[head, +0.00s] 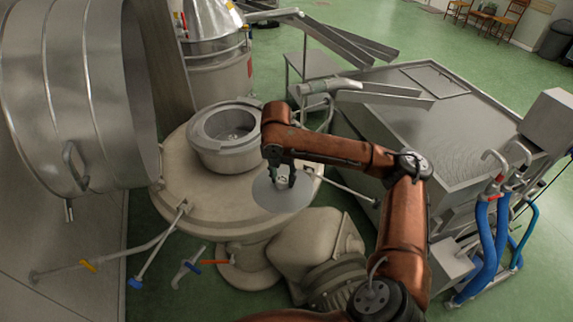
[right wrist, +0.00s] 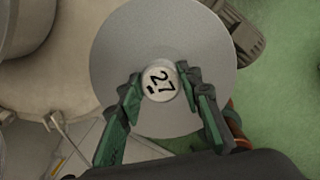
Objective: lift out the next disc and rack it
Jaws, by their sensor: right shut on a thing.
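A flat grey round disc (head: 273,197) hangs level, as far as I can tell, below my right gripper (head: 283,178). In the right wrist view the disc (right wrist: 115,50) has a pale central knob (right wrist: 158,82) marked "27". My right gripper (right wrist: 160,90) is shut on this knob, one green-padded finger on each side. The disc is over the right front part of the cream machine top; how high above it I cannot tell. The open grey bowl (head: 205,157) stands behind and left of the disc, with small parts visible inside. My left gripper is out of view. I cannot make out a rack.
The cream round machine housing (head: 172,205) has several pipes with coloured handles at its front, and a motor (head: 335,275) at its right. A large raised metal cover (head: 60,90) stands left. A steel tank (head: 460,135) and blue hoses (head: 482,250) are at right. Green floor shows between.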

